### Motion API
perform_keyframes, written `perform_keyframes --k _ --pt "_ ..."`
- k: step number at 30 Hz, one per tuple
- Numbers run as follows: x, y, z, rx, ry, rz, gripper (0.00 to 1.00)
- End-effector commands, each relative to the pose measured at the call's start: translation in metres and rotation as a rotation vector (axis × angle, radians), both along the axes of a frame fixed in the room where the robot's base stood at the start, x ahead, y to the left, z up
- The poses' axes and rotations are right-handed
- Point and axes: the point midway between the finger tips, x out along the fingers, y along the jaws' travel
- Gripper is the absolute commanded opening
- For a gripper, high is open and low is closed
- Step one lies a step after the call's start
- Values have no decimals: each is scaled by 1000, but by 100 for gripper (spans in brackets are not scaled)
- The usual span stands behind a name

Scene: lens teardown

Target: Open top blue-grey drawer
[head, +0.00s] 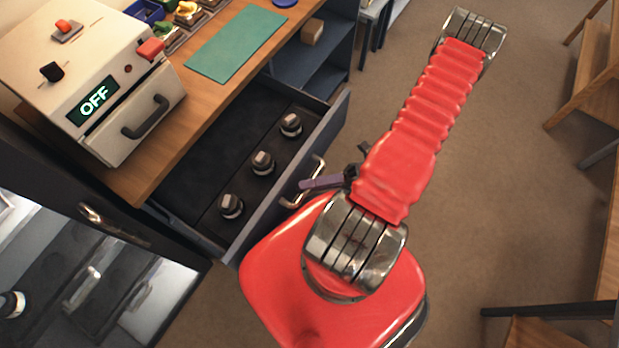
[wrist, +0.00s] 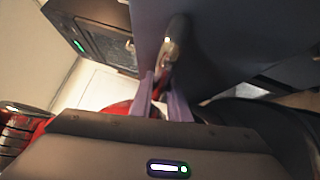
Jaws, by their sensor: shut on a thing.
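The top blue-grey drawer (head: 290,167) is pulled out from under the wooden counter in the head view. Several dark knob-like parts with metallic tops stand in a row inside it. Its metal bar handle (head: 292,203) is on the front face, and also shows in the wrist view (wrist: 173,45). My gripper (head: 306,184) has purple fingers that are shut on the handle; the fingers show around its end in the wrist view (wrist: 165,92). My red arm hides part of the floor beside the drawer front.
A white machine (head: 95,75) with an "OFF" display stands on the counter (head: 190,105), near a green mat (head: 237,43). Open blue-grey shelves (head: 310,65) hold a small box. A dark cabinet with a glossy front is at lower left. Carpet is clear on the right, before wooden furniture.

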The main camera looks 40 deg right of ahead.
Motion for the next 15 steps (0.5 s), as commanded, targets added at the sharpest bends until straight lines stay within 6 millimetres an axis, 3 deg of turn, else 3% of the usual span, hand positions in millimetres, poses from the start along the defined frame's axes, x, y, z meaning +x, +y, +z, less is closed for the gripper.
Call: perform_keyframes --k 8,15 --pt "0 0 -2 -6 4 -2 34" --pt "0 0 -2 -5 3 -4 34"
